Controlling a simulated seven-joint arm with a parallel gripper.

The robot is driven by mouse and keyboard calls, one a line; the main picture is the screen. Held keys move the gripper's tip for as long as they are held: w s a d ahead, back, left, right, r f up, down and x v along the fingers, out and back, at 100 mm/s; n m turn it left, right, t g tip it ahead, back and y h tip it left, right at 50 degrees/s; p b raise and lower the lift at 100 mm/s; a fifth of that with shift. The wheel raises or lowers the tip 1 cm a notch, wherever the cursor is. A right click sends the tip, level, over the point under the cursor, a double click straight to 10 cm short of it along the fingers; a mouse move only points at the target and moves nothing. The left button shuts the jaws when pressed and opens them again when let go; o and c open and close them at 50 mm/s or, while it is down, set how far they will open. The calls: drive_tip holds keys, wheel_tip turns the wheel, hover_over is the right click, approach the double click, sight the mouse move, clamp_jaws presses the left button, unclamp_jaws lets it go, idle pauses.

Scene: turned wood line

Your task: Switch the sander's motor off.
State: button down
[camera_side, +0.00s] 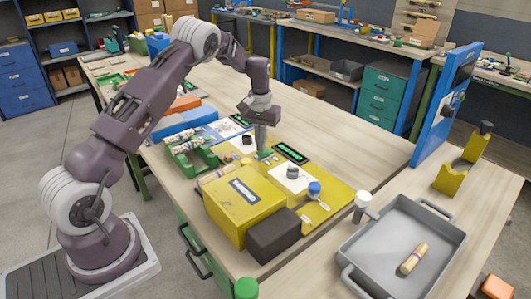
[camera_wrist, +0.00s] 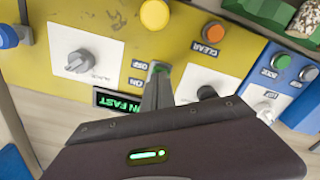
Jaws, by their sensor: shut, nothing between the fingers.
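A yellow control panel (camera_wrist: 110,20) fills the top of the wrist view; in the side view it lies beside a yellow machine (camera_side: 243,203) with a dark block. The panel bears ON and OFF lettering (camera_wrist: 137,72), a white-plated dial (camera_wrist: 82,58), a yellow button (camera_wrist: 154,13), an orange CLEAR button (camera_wrist: 213,31) and a dark knob (camera_wrist: 207,93). A lit display (camera_wrist: 119,101) shows green text reading "FAST", its start partly hidden. My gripper (camera_wrist: 157,70) is shut and empty, pointing down at the switch by this lettering. The fingers hide most of that switch; contact cannot be told.
A blue panel (camera_wrist: 300,90) with several controls adjoins on the wrist view's right. A green parts tray (camera_side: 190,158) lies left of my gripper in the side view. A grey tray (camera_side: 368,243) with a wooden piece stands front right.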

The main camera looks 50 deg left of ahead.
drive_tip(key=shift+f, duration=0.55)
drive_tip(key=shift+r, duration=3.5)
